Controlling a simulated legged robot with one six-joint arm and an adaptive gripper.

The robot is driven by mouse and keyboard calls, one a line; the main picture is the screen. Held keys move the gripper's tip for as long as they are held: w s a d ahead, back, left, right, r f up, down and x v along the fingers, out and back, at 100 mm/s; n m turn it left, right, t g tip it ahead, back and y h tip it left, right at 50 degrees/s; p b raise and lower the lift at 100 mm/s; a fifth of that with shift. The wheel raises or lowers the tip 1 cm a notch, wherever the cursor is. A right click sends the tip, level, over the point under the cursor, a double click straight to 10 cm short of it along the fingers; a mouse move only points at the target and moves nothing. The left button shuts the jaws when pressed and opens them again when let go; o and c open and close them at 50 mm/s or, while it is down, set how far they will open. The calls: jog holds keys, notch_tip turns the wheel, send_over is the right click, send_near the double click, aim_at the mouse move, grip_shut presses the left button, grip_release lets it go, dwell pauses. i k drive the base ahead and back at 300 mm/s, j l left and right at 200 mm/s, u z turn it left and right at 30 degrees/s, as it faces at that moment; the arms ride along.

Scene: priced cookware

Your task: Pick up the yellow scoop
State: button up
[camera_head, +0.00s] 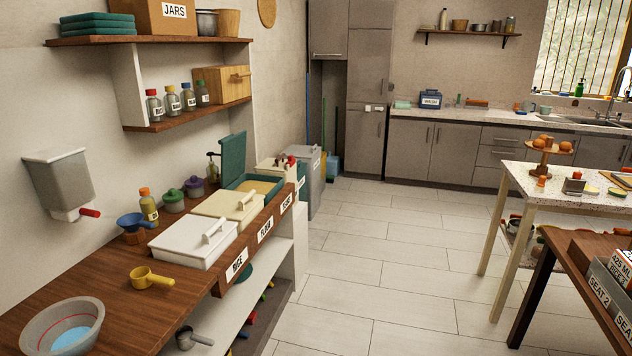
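The yellow scoop (150,278) lies on the wooden counter (105,300) at the lower left of the head view. Its round cup is on the left and its short handle points right, toward the counter's front edge. It sits apart from the things around it. My gripper does not show in this view.
A grey bowl (62,327) with a blue inside stands left of the scoop. A white lidded rice bin (190,246) and a blue funnel (136,221) stand behind it. A wall dispenser (62,186) hangs above. The tiled floor (385,270) is clear between counter and tables.

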aim_at(141, 278)
jog(key=i+l+u, duration=0.25)
jog(key=i+u, duration=0.15)
jog(key=i+l+u, duration=0.75)
jog(key=i+l, duration=0.15)
jog(key=l+u, duration=0.1)
jog(key=u, duration=1.15)
jog(key=i+l+u, duration=0.1)
jog(key=i, duration=0.35)
jog(key=i+l, duration=0.25)
jog(key=i, duration=0.2)
jog(key=i+l+u, duration=0.15)
jog(key=i, duration=0.35)
